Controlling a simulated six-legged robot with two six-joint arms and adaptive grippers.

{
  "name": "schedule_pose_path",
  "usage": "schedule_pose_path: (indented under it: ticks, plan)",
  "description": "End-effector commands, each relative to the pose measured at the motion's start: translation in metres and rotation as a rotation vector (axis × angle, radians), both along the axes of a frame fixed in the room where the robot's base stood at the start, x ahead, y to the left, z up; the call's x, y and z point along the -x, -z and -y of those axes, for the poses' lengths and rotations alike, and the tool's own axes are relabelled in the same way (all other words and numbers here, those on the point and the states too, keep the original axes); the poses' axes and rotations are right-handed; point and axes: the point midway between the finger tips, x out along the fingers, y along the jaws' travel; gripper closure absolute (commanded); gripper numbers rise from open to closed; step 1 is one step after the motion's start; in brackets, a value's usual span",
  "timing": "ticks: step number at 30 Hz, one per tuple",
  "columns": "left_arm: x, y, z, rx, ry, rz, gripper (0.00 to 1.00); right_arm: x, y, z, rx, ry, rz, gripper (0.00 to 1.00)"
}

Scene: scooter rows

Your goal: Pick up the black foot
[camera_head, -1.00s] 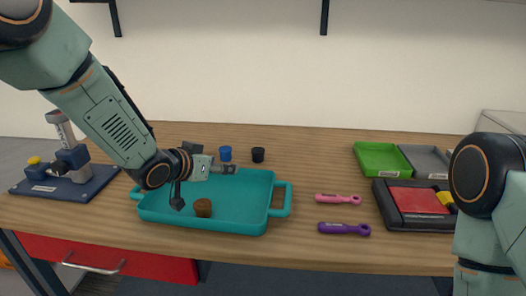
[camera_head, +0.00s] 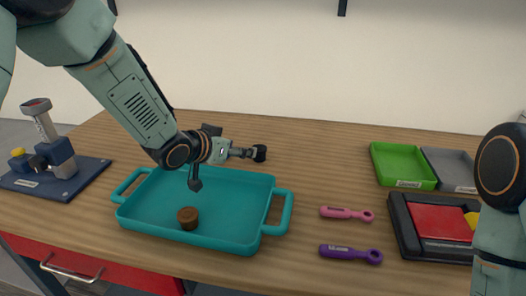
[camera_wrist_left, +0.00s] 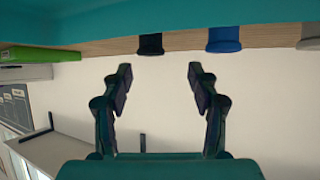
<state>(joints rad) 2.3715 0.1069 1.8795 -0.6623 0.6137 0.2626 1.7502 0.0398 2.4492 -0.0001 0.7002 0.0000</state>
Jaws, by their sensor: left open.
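The black foot (camera_head: 260,153) stands on the table behind the teal tray (camera_head: 280,212), at the end of my left gripper (camera_head: 243,153) in the head view. In the left wrist view, where the scene looks upside down, the black foot (camera_wrist_left: 150,44) shows beyond the fingertips, within the gap between them and a little left of its middle. My left gripper (camera_wrist_left: 160,78) is open with nothing between its fingers. In the head view I cannot tell whether a finger touches the foot. My right gripper is not in view.
A blue foot (camera_wrist_left: 224,40) stands beside the black one, hidden behind my gripper in the head view. A brown foot (camera_head: 188,218) is in the tray. Pink (camera_head: 346,213) and purple (camera_head: 350,253) wrenches lie right of it. Green (camera_head: 404,165) and grey (camera_head: 450,168) trays are at the right.

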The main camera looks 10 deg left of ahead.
Motion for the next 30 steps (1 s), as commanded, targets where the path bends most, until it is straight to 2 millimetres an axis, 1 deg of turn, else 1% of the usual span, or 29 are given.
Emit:
schedule_pose_path:
  ticks: [5, 13, 19, 24, 30]
  plan:
    - [-0.001, 0.002, 0.001, -0.001, 0.0, 0.0, 0.4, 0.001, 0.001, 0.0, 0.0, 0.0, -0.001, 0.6]
    - [-0.019, 0.017, 0.011, -0.002, 0.002, 0.0, 0.4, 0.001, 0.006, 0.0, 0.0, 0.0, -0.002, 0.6]
    - [-0.04, 0.033, 0.027, -0.002, 0.002, 0.001, 0.4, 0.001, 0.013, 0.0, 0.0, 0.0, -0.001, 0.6]
    - [-0.054, 0.039, 0.032, -0.001, 0.002, 0.0, 0.4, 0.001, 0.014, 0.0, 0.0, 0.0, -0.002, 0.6]
    - [-0.058, 0.039, 0.034, 0.0, 0.0, 0.001, 0.4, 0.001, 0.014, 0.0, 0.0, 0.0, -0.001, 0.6]
